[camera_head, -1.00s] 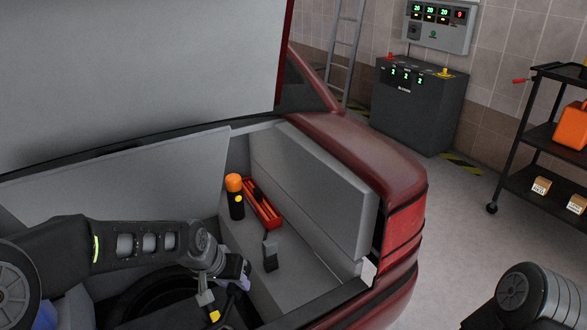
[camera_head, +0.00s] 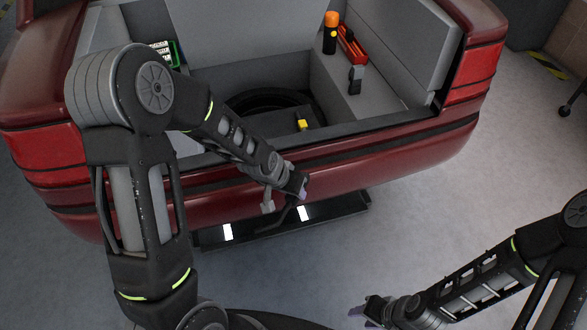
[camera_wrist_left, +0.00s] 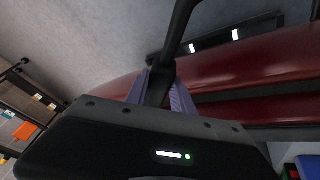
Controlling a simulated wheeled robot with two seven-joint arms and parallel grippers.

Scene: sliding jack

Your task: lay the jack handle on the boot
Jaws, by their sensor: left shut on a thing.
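My left gripper (camera_head: 301,190) is outside the open boot, in front of the red rear bumper. It is shut on the jack handle, a dark rod (camera_wrist_left: 181,30) that runs up and away from the fingers in the left wrist view. In the head view the rod shows only in part beside the gripper. The open boot (camera_head: 240,72) has a grey lining and a sunken well with a dark round tyre (camera_head: 262,99). A small yellow-topped part (camera_head: 301,123) is in the well. My right gripper (camera_head: 362,312) is low at the front, empty, its purple fingers apart.
An orange-capped black canister (camera_head: 330,38) and a red tray (camera_head: 351,47) stand on the boot's right shelf. The red bumper (camera_head: 400,145) forms the boot's front edge. A black plate with white lights (camera_head: 340,208) lies on the floor below.

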